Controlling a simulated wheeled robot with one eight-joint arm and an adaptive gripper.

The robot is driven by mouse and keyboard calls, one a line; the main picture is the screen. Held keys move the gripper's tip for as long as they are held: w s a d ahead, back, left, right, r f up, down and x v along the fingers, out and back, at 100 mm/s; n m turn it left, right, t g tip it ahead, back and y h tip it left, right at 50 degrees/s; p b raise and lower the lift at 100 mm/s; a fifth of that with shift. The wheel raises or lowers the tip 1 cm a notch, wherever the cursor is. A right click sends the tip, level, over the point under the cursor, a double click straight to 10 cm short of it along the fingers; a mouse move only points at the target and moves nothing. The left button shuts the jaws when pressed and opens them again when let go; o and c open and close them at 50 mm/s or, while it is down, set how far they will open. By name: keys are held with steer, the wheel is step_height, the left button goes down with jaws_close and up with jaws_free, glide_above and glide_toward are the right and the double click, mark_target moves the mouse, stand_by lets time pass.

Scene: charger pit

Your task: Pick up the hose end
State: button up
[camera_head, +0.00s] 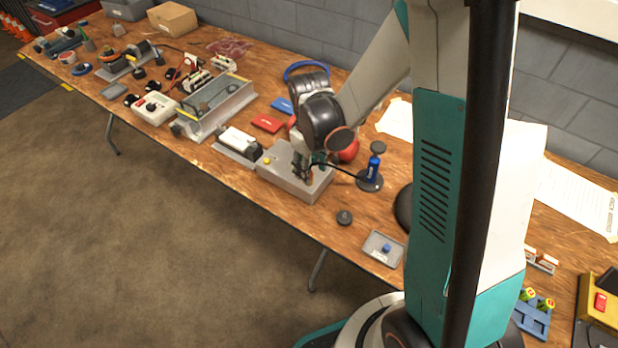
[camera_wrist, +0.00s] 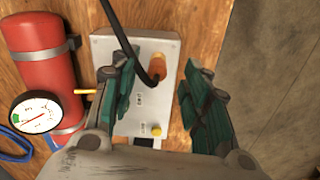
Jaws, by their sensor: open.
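The black hose (camera_wrist: 127,38) enters at the top of the wrist view and curves down to an orange fitting (camera_wrist: 158,66) at the grey box (camera_wrist: 107,48). The hose end is at this fitting; I cannot tell how they join. My gripper (camera_wrist: 161,88) is open, its two green-padded fingers apart on either side of the hose end, with no visible grip on it. In the head view my gripper (camera_head: 309,172) is low over the grey box (camera_head: 283,182), and the hose (camera_head: 340,170) runs right to a blue cylinder on a dark round base (camera_head: 370,184).
A red cylinder (camera_wrist: 40,75) with a dial gauge (camera_wrist: 35,113) lies beside the box. A yellow knob (camera_wrist: 155,130) is on the box. A small black disc (camera_head: 344,217) and a grey tray (camera_head: 382,249) are on the table to the right. More equipment fills the table's left.

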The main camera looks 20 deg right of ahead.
steer(key=f, duration=0.1)
steer(key=f+b, duration=0.1)
steer(key=f, duration=0.1)
steer(key=f+b, duration=0.1)
steer(key=f, duration=0.1)
steer(key=shift+w, duration=0.4)
steer(key=shift+r, duration=0.1)
jaws_close()
steer(key=shift+r, duration=0.1)
step_height(320, 180, up, 20)
steer(key=p, duration=0.7)
